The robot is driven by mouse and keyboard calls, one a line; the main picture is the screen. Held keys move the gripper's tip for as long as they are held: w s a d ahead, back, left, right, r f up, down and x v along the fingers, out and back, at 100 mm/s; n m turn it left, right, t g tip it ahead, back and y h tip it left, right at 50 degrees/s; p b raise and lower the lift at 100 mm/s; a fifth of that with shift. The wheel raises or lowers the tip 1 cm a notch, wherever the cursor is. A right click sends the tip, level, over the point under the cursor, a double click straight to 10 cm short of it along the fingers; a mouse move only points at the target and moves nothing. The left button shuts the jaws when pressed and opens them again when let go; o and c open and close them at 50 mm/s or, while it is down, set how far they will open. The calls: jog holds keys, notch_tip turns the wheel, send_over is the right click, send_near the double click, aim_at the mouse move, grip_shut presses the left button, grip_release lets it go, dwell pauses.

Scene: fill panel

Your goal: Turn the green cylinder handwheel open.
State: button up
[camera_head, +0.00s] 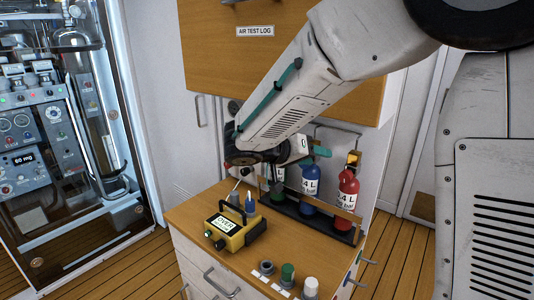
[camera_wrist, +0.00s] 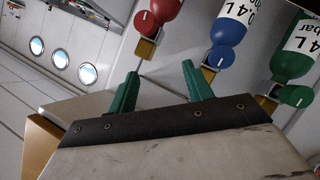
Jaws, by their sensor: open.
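The green cylinder (camera_wrist: 295,60) is at the right edge of the wrist view, with its green handwheel (camera_wrist: 297,96) beside a brass valve block. In the head view my arm largely hides the green cylinder, and its handwheel is not visible. My gripper (camera_wrist: 160,68) has two green fingers spread apart with nothing between them. Its fingertips lie well left of the green handwheel in the wrist view, pointing toward the space between the red handwheel (camera_wrist: 145,20) and the blue handwheel (camera_wrist: 219,57). In the head view a green finger (camera_head: 319,152) shows near the blue cylinder's top.
The blue cylinder (camera_head: 308,187) and red cylinder (camera_head: 345,200) stand in a dark rack on the wooden counter. A yellow meter (camera_head: 236,232) and several knobs occupy the counter front. A wooden cabinet (camera_head: 230,55) hangs above, close to my arm.

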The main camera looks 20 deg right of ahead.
jog(key=w+a+f+t+h, duration=0.1)
jog(key=w+a+f+t, duration=0.25)
jog(key=w+a, duration=0.3)
jog(key=w+a+f+t, duration=0.3)
jog(key=w+a+t, duration=0.1)
jog(key=w+a, duration=0.25)
jog(key=x, duration=0.8)
jog(key=shift+r, duration=0.25)
jog(key=shift+w+a, duration=0.1)
jog(key=shift+w, duration=0.05)
jog(key=c, duration=1)
